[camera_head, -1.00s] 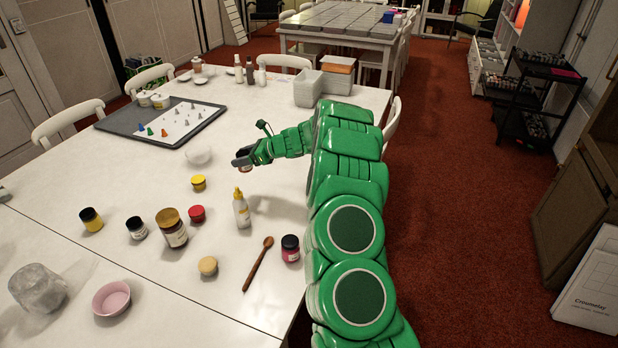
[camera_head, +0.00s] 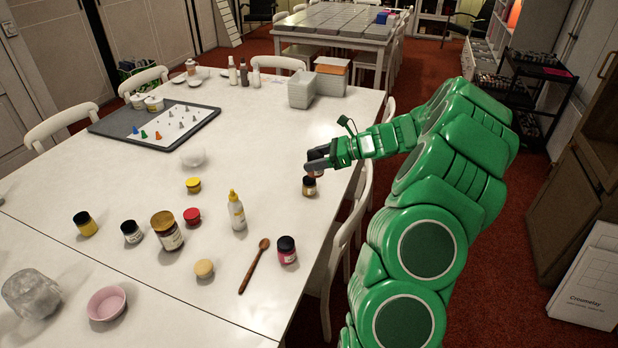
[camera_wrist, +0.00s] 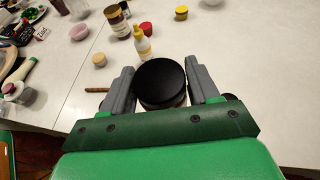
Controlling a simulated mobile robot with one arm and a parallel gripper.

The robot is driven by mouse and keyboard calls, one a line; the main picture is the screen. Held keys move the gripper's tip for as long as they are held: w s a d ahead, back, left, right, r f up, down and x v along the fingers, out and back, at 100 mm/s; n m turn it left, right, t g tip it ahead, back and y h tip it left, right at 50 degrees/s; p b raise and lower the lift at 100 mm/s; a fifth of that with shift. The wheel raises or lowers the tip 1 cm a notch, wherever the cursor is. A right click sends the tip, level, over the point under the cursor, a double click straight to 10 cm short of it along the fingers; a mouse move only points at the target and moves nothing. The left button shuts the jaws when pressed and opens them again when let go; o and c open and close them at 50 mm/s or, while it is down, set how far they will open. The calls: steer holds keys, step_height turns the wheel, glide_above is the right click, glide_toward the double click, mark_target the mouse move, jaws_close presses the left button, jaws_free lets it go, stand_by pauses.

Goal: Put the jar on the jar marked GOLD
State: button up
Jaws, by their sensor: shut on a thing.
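My gripper (camera_head: 318,160) is shut on a jar with a black lid (camera_wrist: 160,80), which sits between the two grey fingers in the wrist view. In the head view only a reddish bit of the held jar (camera_head: 318,174) shows under the fingers. A small jar with a dark lid and gold-brown body (camera_head: 309,187) stands on the table just below and slightly left of it. I cannot tell whether the two touch. No label reading GOLD is legible on any jar.
Left on the white table (camera_head: 250,150) are a large gold-lidded jar (camera_head: 167,231), smaller jars, a glue bottle (camera_head: 236,212) and a wooden spoon (camera_head: 254,266). A black-lidded red jar (camera_head: 287,250) stands near the front. The table's right edge is close to the small jar.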

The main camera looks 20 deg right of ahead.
steer(key=shift+w+d+f, duration=0.65)
steer(key=shift+w+f, duration=0.9)
steer(key=shift+w, duration=0.6)
steer(key=shift+w+d+f, duration=0.65)
steer(key=shift+w+f, duration=0.9)
steer(key=shift+w, duration=0.6)
steer(key=shift+w+d+f, duration=0.65)
steer(key=shift+w+f, duration=0.9)
steer(key=shift+w, duration=0.6)
steer(key=shift+w+f, duration=0.15)
steer(key=shift+f, duration=1.65)
steer(key=o, duration=1.1)
steer(key=shift+f, duration=0.1)
